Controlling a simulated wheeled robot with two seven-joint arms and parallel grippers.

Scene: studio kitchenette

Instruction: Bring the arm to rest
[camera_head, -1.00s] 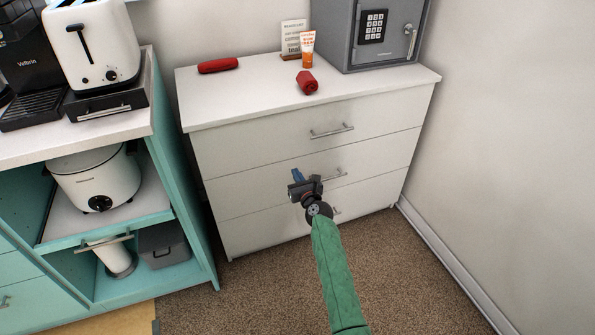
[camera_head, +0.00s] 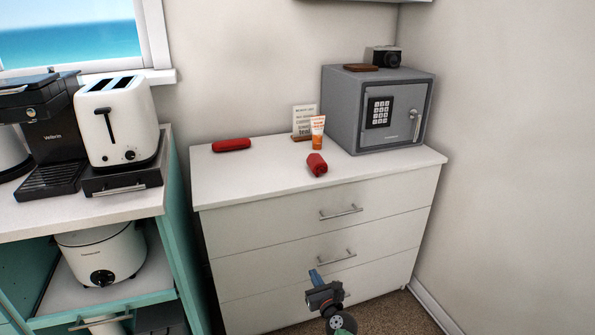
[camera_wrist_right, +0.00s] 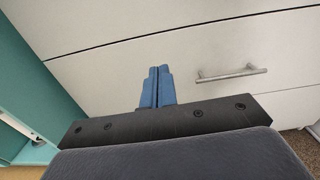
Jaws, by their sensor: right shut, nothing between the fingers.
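My right gripper (camera_head: 316,279) is low in front of the white dresser (camera_head: 275,230), near its lower drawers. Its blue fingers (camera_wrist_right: 157,87) are together and empty in the right wrist view. A drawer handle (camera_wrist_right: 232,74) shows to the right of the fingers there, apart from them. My left gripper is not in view.
On the dresser top are a red case (camera_head: 231,145), a red rolled item (camera_head: 317,164), an orange-and-white tube (camera_head: 318,132), a small sign (camera_head: 303,121) and a grey safe (camera_head: 377,108). A teal cabinet (camera_head: 181,220) with a toaster (camera_head: 117,122) stands left. Carpet shows at the lower right.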

